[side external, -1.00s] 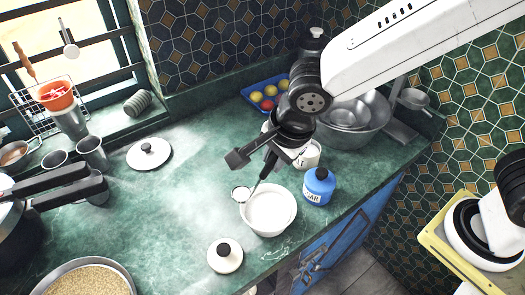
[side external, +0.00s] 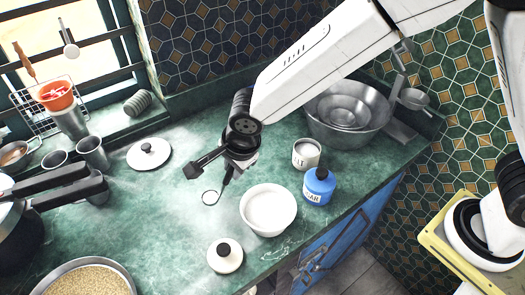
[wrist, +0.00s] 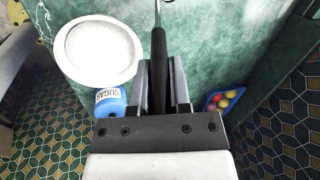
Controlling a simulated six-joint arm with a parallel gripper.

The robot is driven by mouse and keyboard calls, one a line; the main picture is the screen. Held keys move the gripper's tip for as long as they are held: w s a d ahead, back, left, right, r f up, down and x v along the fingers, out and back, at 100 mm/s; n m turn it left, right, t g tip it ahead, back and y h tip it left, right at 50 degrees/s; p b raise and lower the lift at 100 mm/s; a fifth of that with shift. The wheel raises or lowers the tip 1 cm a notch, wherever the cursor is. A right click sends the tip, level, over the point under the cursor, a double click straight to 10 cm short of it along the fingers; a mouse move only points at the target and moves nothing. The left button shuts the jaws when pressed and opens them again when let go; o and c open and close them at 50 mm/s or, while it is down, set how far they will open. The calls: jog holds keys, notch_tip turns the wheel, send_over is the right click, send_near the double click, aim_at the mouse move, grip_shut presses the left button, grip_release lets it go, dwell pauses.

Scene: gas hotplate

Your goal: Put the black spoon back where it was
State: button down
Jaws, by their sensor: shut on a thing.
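My gripper (side external: 222,166) is shut on the black spoon (side external: 227,176) and holds it by its dark handle. The spoon hangs tilted, its round end down and to the left, left of the white bowl (side external: 268,188). I cannot tell whether its tip touches the counter. In the wrist view the black handle (wrist: 159,60) stands between the two fingers (wrist: 160,85), and the spoon's far end is cut off at the top edge. The white bowl, with white contents, shows left of the spoon in the wrist view (wrist: 64,60).
The blue sugar jar (side external: 319,187) and the white salt jar (side external: 307,154) stand right of the bowl. White lids lie in front (side external: 225,257) and at the back left (side external: 149,155). Metal bowls (side external: 348,115) stand at the back right.

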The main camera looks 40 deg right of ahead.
jog(key=shift+w+f, duration=0.1)
jog(key=shift+w+a+f, duration=0.15)
jog(key=shift+w+f, duration=0.1)
jog(key=shift+f, duration=1.65)
jog(key=c, duration=0.6)
grip_release()
jog(key=shift+v, duration=6.1)
